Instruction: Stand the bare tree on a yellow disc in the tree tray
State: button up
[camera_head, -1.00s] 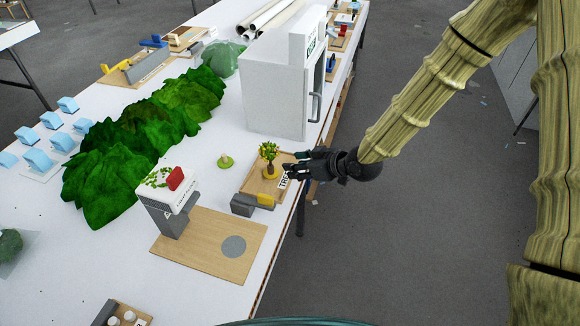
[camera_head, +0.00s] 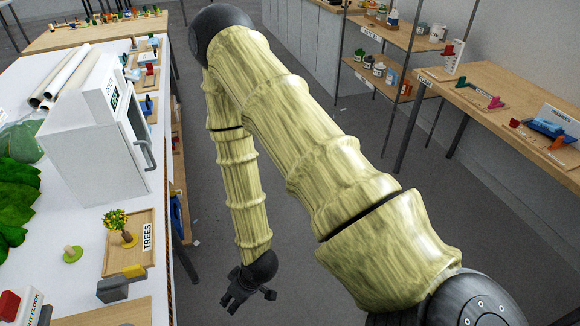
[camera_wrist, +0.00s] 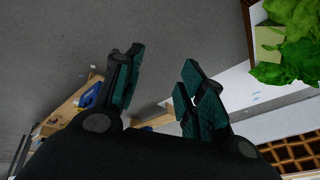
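The tree tray (camera_head: 143,262), a wooden tray labelled TREES, lies on the white table near its right edge. In it a small leafy tree with yellow and green foliage (camera_head: 115,221) stands upright on a yellow disc (camera_head: 122,241). I cannot make out a bare tree in any view. My gripper (camera_head: 247,291) hangs over the grey floor, right of the table and apart from the tray. In the wrist view its dark, teal-padded fingers (camera_wrist: 162,84) are spread with nothing between them.
A green disc with a short peg (camera_head: 73,253) sits left of the tray. A grey and yellow block (camera_head: 122,284) is at its front. A white cabinet (camera_head: 95,135) stands behind it. A wooden bench (camera_head: 500,110) and shelves (camera_head: 385,60) are to the right, with open floor between.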

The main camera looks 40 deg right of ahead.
jog(key=s+d+f+m+g+h, duration=0.1)
jog(key=s+d+f, duration=0.1)
jog(key=s, duration=0.6)
jog(key=s+d+f+m+g+h, duration=0.2)
jog(key=s+d+f, duration=0.1)
jog(key=s, duration=0.5)
jog(key=shift+d+f, duration=0.2)
jog(key=shift+d, duration=0.6)
